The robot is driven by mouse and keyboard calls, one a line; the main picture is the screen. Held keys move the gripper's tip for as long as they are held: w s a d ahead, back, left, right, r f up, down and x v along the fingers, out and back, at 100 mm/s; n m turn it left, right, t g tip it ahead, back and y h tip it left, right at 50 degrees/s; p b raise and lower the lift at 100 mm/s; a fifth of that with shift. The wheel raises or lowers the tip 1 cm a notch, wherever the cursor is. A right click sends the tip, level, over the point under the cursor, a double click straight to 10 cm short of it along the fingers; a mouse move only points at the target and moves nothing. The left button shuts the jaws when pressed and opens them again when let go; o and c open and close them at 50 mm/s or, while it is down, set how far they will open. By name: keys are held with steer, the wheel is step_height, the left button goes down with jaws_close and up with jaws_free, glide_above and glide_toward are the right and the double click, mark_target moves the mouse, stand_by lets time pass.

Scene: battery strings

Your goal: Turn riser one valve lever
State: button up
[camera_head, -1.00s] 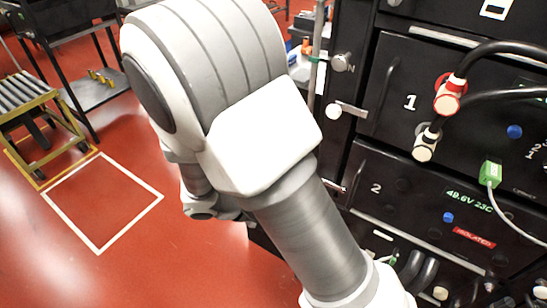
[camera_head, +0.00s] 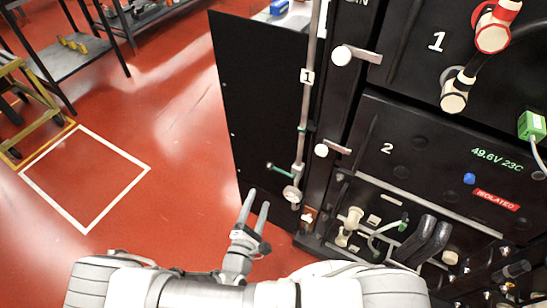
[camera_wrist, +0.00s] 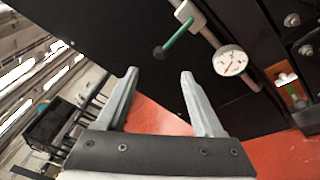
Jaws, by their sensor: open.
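The riser pipe marked "1" (camera_head: 306,90) runs vertically on the black cabinet's left side. Its green valve lever (camera_head: 280,172) points left from the pipe, roughly level, low on the riser. In the wrist view the green lever (camera_wrist: 176,38) slants down-left from the pale valve body and ends in a dark tip. A round gauge (camera_head: 292,193) sits just below the lever; its white dial shows in the wrist view (camera_wrist: 230,62). My gripper (camera_head: 257,200) is open and empty, below and left of the lever. In the wrist view my gripper (camera_wrist: 158,75) has the lever beyond its fingertips, apart from them.
The black cabinet side panel (camera_head: 262,110) stands behind the riser. White-ended knobs (camera_head: 322,150) stick out right of the pipe. Battery module 2 (camera_head: 420,160) shows a red "ISOLATED" label. Red floor is open at left, with a white outlined square (camera_head: 85,180) and carts.

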mark_target(280, 170)
steer(key=b+x, duration=0.3)
steer(key=x, duration=1.4)
steer(key=shift+w+a+f+y+b, duration=0.2)
steer(key=shift+w+a+y+b, duration=0.05)
steer(key=shift+w+y+b, duration=0.1)
jaws_close()
steer(key=shift+s, duration=0.1)
stand_by(0.5)
